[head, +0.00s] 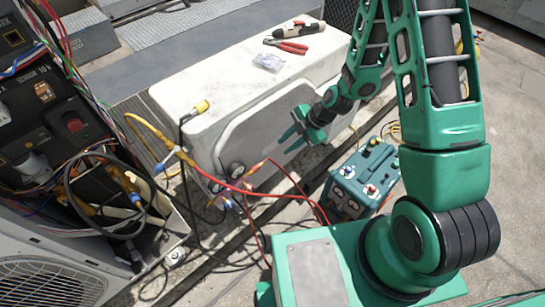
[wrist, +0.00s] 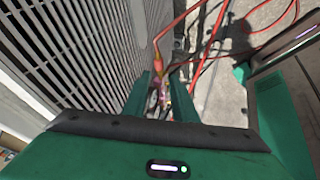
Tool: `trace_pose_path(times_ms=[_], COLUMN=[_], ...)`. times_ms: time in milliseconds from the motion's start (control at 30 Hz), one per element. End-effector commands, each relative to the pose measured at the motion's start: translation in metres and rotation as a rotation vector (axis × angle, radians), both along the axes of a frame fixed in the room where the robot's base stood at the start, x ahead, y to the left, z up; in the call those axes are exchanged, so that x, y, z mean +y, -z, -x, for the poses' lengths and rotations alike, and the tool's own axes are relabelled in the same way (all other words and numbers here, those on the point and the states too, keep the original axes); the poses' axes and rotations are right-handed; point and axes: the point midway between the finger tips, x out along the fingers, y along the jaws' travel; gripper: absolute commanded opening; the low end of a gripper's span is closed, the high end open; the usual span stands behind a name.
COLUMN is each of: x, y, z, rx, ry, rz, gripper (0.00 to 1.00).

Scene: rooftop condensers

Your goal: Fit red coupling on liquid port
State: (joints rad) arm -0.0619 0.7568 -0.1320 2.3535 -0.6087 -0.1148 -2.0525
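My gripper (head: 287,142) is in front of the pale condenser's side panel in the head view. Its two fingers are apart, with no held thing visible. The wrist view also shows the fingers (wrist: 164,100) spread. A red-orange coupling on a hose (wrist: 157,68) appears beyond the fingertips, with small pinkish and brassy fittings partly hidden between them. In the head view an orange-red fitting (head: 256,166) lies left of and below the fingertips, beside a round dark fitting (head: 237,170) low on the condenser. I cannot tell which fitting is the liquid port, or whether the coupling touches it.
The white condenser (head: 190,92) carries red pliers (head: 287,46), a clear bag (head: 269,62) and a yellow-ended hose (head: 202,106). A teal device (head: 362,183) stands on the ground at right. Red and black hoses cross the space below the gripper. An open electrical panel (head: 40,130) is at left.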

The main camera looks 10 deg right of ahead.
Motion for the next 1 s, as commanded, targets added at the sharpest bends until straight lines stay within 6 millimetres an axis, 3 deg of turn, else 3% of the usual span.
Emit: trace_pose_path(times_ms=[33, 200, 567, 1000], x=[0.012, 0.039, 0.06, 0.099], y=[0.016, 0.046, 0.072, 0.127], z=[0.004, 0.007, 0.007, -0.004], rx=[-0.022, -0.116, -0.172, -0.17], ry=[-0.049, -0.171, -0.233, -0.233], rz=[-0.014, -0.048, -0.062, -0.062], gripper=[0.25, 0.25, 0.25, 0.25])
